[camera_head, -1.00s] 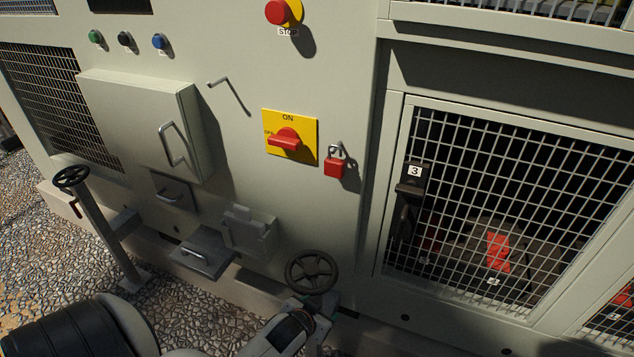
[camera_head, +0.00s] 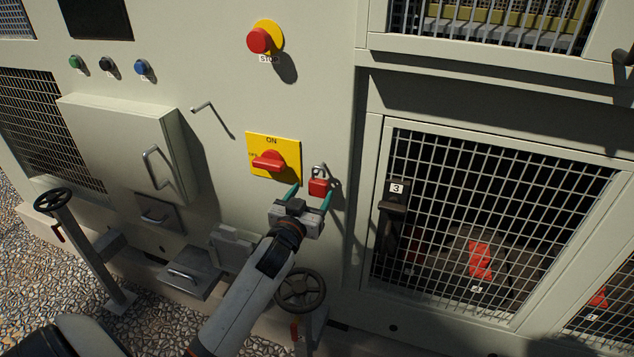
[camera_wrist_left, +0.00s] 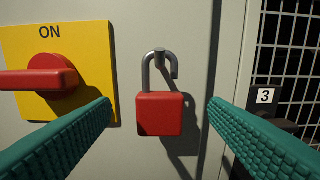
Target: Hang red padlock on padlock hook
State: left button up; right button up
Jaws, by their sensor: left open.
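The red padlock (camera_head: 318,187) hangs upright on a small peg on the cabinet panel, to the right of the yellow switch plate. In the left wrist view the padlock (camera_wrist_left: 160,115) has a grey shackle looped over the peg, with its right leg free of the body. My left gripper (camera_head: 311,194) is open, its two teal fingers reaching toward the padlock. In the left wrist view one finger is on each side of the padlock, with clear gaps. A bent metal rod (camera_head: 203,105), possibly the padlock hook, sticks out left of the switch plate. My right gripper is not in view.
The red rotary switch (camera_head: 269,162) is close to the left finger. A red stop button (camera_head: 259,41) is above. A grey box (camera_head: 125,145) stands out at left. A mesh door (camera_head: 490,230) is at right.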

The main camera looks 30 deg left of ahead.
aim_at(317, 185)
pick_arm(q)
jog(key=x, duration=0.6)
jog(key=shift+p, duration=0.35)
jog(key=shift+s, duration=0.1)
jog(key=shift+c, duration=0.2)
grip_shut()
